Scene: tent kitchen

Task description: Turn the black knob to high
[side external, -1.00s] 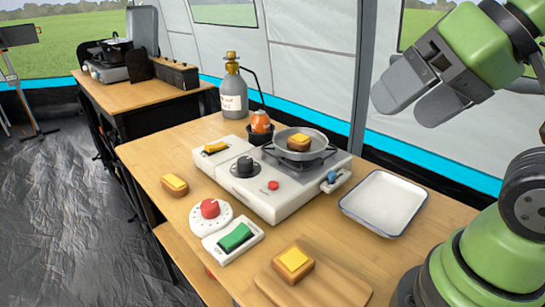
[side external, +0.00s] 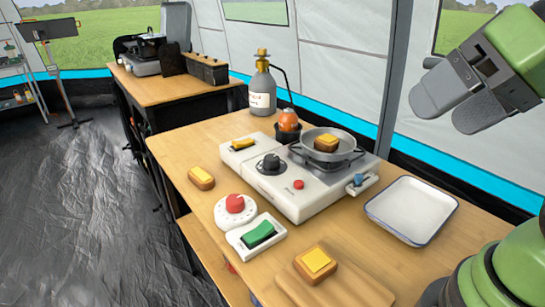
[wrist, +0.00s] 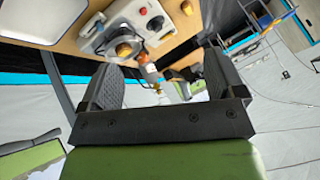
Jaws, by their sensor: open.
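The black knob (side external: 270,164) stands on the top of the white camping stove (side external: 310,202), left of the burner. Its pointer setting is too small to read. My gripper (side external: 452,104) is open and empty, high at the right in the side view, well away from the knob. In the wrist view my gripper (wrist: 160,80) shows its two dark fingers spread apart. The stove (wrist: 105,38) appears beyond them, near the top.
A pan (side external: 323,150) with cheese-topped bread sits on the burner. Around the stove are a red dial (side external: 235,203), a green switch (side external: 258,234), a yellow switch (side external: 242,144), a red button (side external: 298,184), a white tray (side external: 395,222), a cutting board (side external: 350,292) and a gas bottle (side external: 262,95).

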